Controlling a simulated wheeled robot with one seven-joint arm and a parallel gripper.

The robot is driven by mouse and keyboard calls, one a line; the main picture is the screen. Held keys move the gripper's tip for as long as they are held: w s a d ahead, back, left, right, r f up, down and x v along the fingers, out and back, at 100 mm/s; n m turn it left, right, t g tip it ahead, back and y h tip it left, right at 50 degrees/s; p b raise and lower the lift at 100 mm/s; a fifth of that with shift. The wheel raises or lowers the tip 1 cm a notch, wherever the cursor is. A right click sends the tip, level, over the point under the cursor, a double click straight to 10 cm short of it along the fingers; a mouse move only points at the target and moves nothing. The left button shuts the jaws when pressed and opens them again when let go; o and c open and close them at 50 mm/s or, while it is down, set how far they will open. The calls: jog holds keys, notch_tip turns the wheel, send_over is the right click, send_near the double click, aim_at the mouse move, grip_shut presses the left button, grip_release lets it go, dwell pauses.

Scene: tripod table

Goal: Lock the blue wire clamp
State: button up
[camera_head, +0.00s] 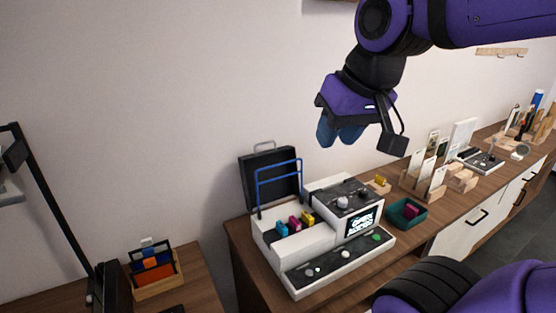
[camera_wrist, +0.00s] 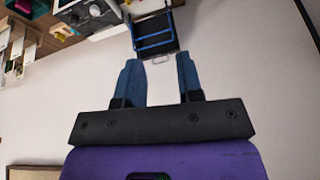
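The blue wire clamp (camera_head: 257,190) is a bent blue wire frame standing upright at the back of a white device (camera_head: 280,246) on the wooden cabinet. A black panel (camera_head: 262,165) with a grey handle stands behind it. In the wrist view the blue wire (camera_wrist: 155,45) shows at the top, beyond my fingertips. My gripper (camera_head: 339,135) is up in the air, above and to the right of the clamp, well apart from it. Its two blue fingers (camera_wrist: 159,64) are spread with nothing between them. The clamp's lower ends are partly hidden.
Blue, pink and yellow blocks (camera_head: 294,222) sit on the device, beside its screen (camera_head: 361,223) and knobs. A green bin (camera_head: 406,214) and wooden card holders (camera_head: 424,186) stand to the right. A wall is close behind. The air around my gripper is free.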

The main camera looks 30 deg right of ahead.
jog(key=w+d+f+m+g, duration=0.1)
jog(key=w+d+f+m, duration=0.35)
jog(key=w, duration=0.75)
jog(key=w+d+f+m+g, duration=0.1)
jog(key=w+d+m+g, duration=0.1)
jog(key=w+m, duration=0.85)
jog(key=w+d+f+m, duration=0.2)
jog(key=w+d+f, duration=0.1)
jog(key=w+f, duration=0.6)
jog(key=shift+g, duration=0.4)
jog(key=f, duration=0.3)
jog(key=w+f, duration=0.1)
jog(key=f, duration=0.2)
jog(key=w+f, duration=0.1)
jog(key=f, duration=0.2)
jog(key=shift+w, duration=0.25)
grip_shut()
